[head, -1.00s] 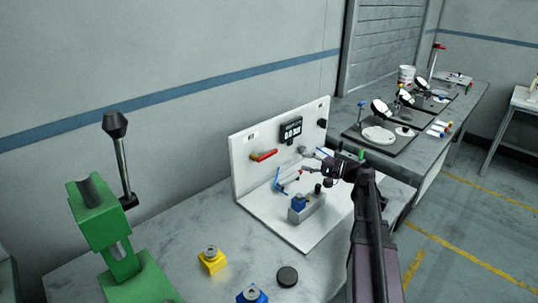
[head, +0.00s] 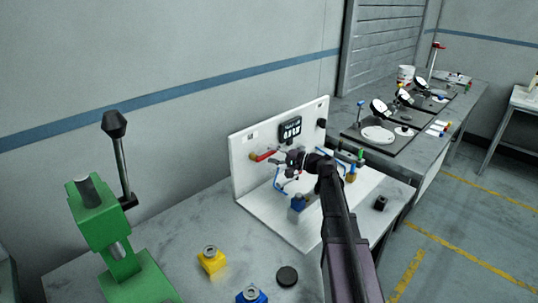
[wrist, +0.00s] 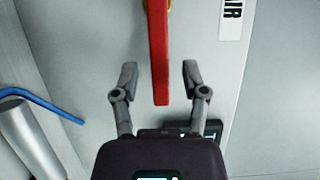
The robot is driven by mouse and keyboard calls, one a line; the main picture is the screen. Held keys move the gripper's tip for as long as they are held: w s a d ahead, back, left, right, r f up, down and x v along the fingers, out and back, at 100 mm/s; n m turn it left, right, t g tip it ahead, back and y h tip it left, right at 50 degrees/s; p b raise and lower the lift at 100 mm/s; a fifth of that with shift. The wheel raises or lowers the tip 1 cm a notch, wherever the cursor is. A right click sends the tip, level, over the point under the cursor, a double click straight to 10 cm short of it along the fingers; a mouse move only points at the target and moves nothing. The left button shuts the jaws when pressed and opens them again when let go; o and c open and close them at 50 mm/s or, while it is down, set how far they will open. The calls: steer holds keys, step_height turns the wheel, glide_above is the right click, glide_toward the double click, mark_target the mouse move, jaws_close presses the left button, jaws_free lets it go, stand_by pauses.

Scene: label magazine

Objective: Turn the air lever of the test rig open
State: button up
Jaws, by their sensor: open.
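The red air lever (head: 264,155) sits on the white upright panel (head: 243,178) of the test rig, left of the display. In the wrist view the red lever (wrist: 159,40) runs down from the top edge, with a brass-coloured bit at its upper end. My gripper (wrist: 159,68) is open, with one finger on each side of the lever's free end and a visible gap on both sides. In the head view my gripper (head: 286,160) is at the panel, just right of the lever. An AIR label (wrist: 232,15) is right of the lever.
The digital display (head: 290,130) is on the panel just above my gripper. A blue tube (wrist: 45,102) and a grey cylinder (wrist: 30,140) lie left in the wrist view. A green press (head: 100,220) stands at left.

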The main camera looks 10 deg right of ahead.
steer(key=shift+w+a, duration=0.4)
steer(key=shift+a, duration=0.15)
jaws_close()
